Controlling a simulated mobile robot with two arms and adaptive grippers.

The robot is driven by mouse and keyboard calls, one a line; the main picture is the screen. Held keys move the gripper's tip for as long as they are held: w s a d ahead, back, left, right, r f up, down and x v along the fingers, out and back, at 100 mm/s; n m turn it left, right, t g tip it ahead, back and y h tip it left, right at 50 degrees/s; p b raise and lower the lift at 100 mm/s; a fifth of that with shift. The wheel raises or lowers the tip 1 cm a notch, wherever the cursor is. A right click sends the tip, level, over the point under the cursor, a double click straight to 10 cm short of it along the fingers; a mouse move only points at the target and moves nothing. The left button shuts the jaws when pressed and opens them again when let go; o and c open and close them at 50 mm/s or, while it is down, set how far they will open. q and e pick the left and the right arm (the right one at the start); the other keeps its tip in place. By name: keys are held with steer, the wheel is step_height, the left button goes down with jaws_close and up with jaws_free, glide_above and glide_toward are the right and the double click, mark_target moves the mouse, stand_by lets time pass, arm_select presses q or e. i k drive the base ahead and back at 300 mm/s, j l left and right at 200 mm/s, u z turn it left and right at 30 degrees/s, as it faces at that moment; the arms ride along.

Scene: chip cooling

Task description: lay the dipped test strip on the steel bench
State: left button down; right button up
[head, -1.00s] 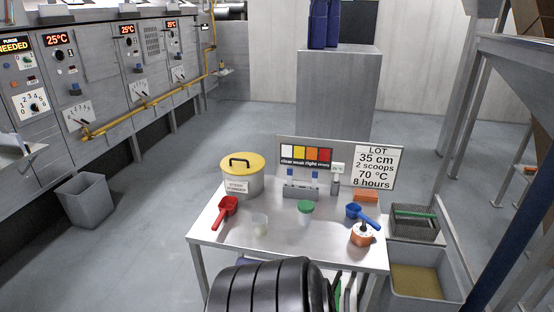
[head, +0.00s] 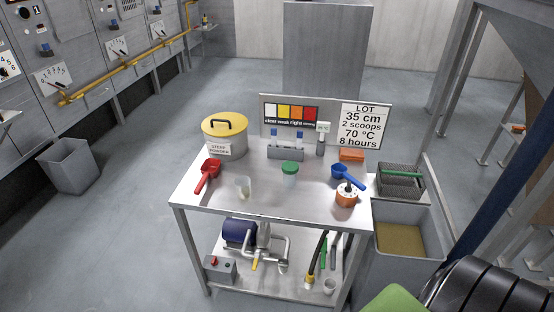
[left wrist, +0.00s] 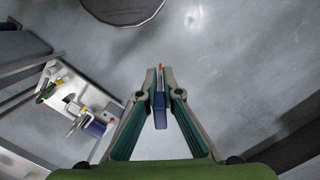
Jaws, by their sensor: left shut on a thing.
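The steel bench (head: 312,196) stands in the middle of the head view, its front top area bare. My left gripper (left wrist: 160,86) shows in the left wrist view, shut on a thin test strip with a blue handle (left wrist: 160,110) and a small orange end. It holds the strip in the air over grey floor, clear of any surface. Part of the bench's frame (left wrist: 36,92) shows at the left of that view. In the head view the left fingers and strip are out of frame. My right gripper is in neither view.
A grey bin (head: 414,237) stands to the right.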

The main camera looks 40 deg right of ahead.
mark_target(313, 202)
steer(key=l+z, duration=0.1)
steer(key=l, duration=0.35)
steer(key=i+l, duration=0.15)
steer(key=l, duration=0.25)
steer(key=i+l+z, duration=0.15)
steer(key=l, duration=0.25)
steer(key=l+z, duration=0.1)
steer(key=l, duration=0.35)
steer(key=i+l+z, duration=0.1)
steer(key=l, duration=0.3)
steer(key=i, duration=0.05)
